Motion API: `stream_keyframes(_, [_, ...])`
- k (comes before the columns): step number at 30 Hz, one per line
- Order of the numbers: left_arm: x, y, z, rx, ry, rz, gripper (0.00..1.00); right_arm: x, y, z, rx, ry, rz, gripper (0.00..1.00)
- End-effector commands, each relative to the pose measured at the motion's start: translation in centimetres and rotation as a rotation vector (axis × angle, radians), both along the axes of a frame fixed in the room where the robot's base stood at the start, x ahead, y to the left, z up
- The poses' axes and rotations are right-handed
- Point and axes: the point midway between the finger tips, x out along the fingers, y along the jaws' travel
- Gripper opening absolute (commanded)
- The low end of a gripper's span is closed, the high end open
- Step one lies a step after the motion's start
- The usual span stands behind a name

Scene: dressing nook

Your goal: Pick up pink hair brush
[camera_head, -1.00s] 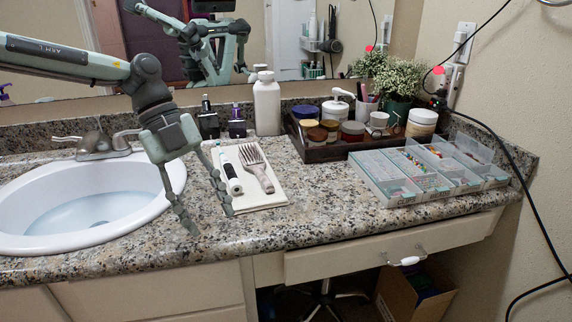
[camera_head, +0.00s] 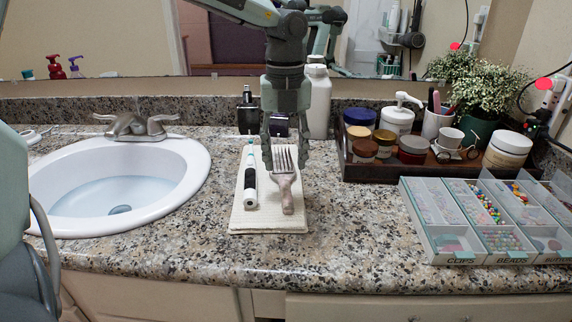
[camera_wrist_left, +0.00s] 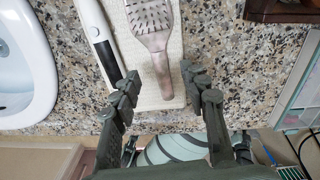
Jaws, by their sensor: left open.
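The pink hair brush (camera_head: 287,194) lies bristles up on a folded white towel (camera_head: 268,222), its handle toward the counter's front edge. In the left wrist view the brush (camera_wrist_left: 160,72) shows its bristled head at the top and its handle running down between the fingers. My left gripper (camera_head: 285,160) points down over the brush, open and empty, one finger on each side of it. In the left wrist view the fingertips of the gripper (camera_wrist_left: 161,82) stand apart from the handle. My right gripper is not in view.
A black and white electric toothbrush (camera_head: 250,185) lies left of the brush on the towel. A white bottle (camera_head: 318,105) stands behind. A dark tray (camera_head: 352,172) of jars and a compartment organizer (camera_head: 432,248) are to the right, a sink (camera_head: 190,180) to the left.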

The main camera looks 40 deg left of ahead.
Motion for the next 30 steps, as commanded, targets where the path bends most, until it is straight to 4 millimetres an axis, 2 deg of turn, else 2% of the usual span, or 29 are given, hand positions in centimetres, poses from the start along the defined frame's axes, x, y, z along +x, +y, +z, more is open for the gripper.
stream_keyframes(9, [0.4, 0.5, -4.4, -0.003, 0.003, 0.0, 0.44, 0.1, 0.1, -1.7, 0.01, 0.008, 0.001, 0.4])
stream_keyframes(13, [0.4, 0.5, -5.2, -0.001, 0.0, 0.001, 0.44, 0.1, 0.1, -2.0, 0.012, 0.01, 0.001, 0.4])
stream_keyframes(19, [0.4, 0.5, -5.3, -0.002, -0.001, 0.001, 0.44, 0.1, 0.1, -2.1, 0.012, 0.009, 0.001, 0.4])
stream_keyframes(30, [0.4, 0.5, -5.2, -0.002, -0.001, 0.001, 0.0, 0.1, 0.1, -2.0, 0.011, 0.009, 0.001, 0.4])
